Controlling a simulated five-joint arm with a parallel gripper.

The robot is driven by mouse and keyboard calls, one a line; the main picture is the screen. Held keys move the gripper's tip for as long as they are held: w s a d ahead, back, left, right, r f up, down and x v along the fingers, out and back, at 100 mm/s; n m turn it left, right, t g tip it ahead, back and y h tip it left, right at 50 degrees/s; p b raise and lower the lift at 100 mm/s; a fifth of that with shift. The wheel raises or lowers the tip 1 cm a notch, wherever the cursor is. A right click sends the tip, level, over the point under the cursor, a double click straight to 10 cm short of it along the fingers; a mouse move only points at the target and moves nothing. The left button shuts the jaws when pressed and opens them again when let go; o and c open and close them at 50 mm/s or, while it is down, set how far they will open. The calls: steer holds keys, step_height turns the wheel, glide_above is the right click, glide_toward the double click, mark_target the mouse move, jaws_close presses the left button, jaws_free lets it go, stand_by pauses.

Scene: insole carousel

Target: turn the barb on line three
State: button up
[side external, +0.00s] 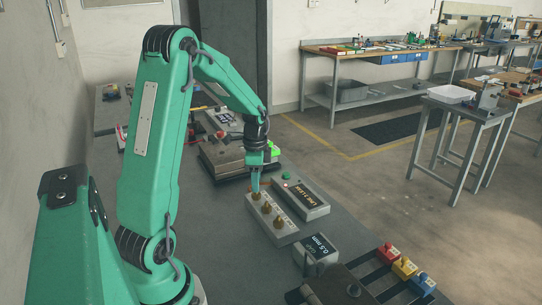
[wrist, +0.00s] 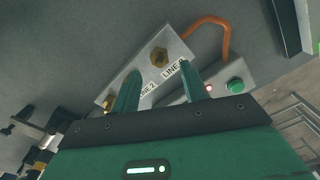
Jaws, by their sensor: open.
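A pale block (side external: 279,237) carries three brass barbs in a row on the bench. My gripper (side external: 255,187) points down, open, just over the barb at the far end (side external: 256,197); contact cannot be told. The middle barb (side external: 266,208) and near barb (side external: 278,223) stand clear of it. In the wrist view my gripper (wrist: 162,72) has its fingers apart, with one brass barb (wrist: 158,57) showing beyond and between the tips. A label by this barb starts with "LINE", its number unclear. Another label reads "LINE 2".
A grey display box (side external: 318,210) with a lit red lamp and green button (side external: 286,175) stands beside the block. An orange hose (wrist: 222,28) curves near the block's end. A "0.5 mm" gauge box (side external: 318,249) and red, yellow and blue blocks (side external: 405,267) sit nearer.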

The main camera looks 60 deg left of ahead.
mark_target(258, 195)
steer(key=shift+r, duration=1.95)
steer(key=s+d+r+n+t, duration=0.2)
steer(key=d+r+n, duration=0.1)
steer(key=d+r, duration=0.8)
steer(key=s+d+r+n+t, duration=0.1)
steer(key=s+d+n+t, duration=0.2)
steer(key=s+d, duration=0.5)
steer(key=d, duration=0.4)
steer(key=shift+s+d+t, duration=0.2)
steer(key=shift+s+t, duration=0.1)
steer(key=shift+s, duration=0.05)
steer(key=shift+c, duration=0.5)
